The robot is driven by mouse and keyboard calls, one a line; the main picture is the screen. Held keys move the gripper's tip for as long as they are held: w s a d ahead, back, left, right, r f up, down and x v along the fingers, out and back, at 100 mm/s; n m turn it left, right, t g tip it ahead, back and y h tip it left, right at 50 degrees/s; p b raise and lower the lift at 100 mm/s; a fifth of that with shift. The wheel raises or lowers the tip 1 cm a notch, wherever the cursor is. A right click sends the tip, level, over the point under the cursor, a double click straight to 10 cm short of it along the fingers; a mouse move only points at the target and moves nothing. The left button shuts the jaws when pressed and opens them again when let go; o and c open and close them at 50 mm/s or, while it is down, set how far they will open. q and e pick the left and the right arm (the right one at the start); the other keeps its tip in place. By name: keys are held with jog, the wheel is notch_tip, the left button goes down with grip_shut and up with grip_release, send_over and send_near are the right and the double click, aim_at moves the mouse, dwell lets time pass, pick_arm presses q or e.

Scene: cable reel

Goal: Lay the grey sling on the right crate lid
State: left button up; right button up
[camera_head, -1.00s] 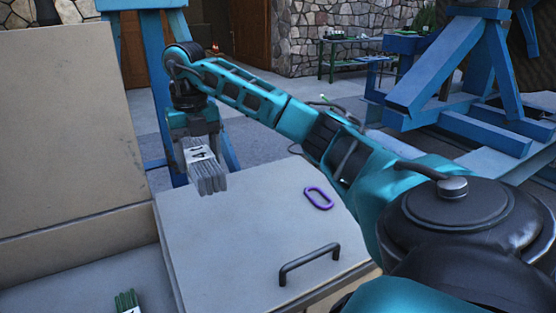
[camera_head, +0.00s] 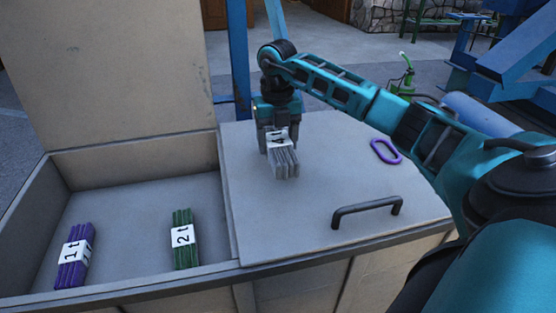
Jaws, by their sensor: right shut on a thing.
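The grey sling (camera_head: 284,163), a folded bundle with a white label, hangs in my right gripper (camera_head: 277,138) over the left part of the right crate lid (camera_head: 300,215). My right gripper is shut on it. The sling's lower end is close to the lid; I cannot tell whether it touches. The lid is closed and flat, with a dark handle (camera_head: 367,207) near its front edge. My left gripper is not in view.
A purple ring (camera_head: 385,152) lies on the lid's right part. The open left compartment (camera_head: 130,200) holds a purple sling (camera_head: 75,256) labelled 1 t and a green sling (camera_head: 184,239) labelled 2 t. Its raised lid (camera_head: 110,75) stands behind. The lid's middle is clear.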

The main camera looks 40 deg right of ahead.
notch_tip(320, 180, down, 4)
jog(key=shift+f+b, duration=0.15)
jog(key=shift+b, duration=0.35)
jog(key=shift+f, duration=0.15)
jog(key=shift+f, duration=0.2)
jog(key=o, duration=1.6)
jog(key=shift+c, duration=0.2)
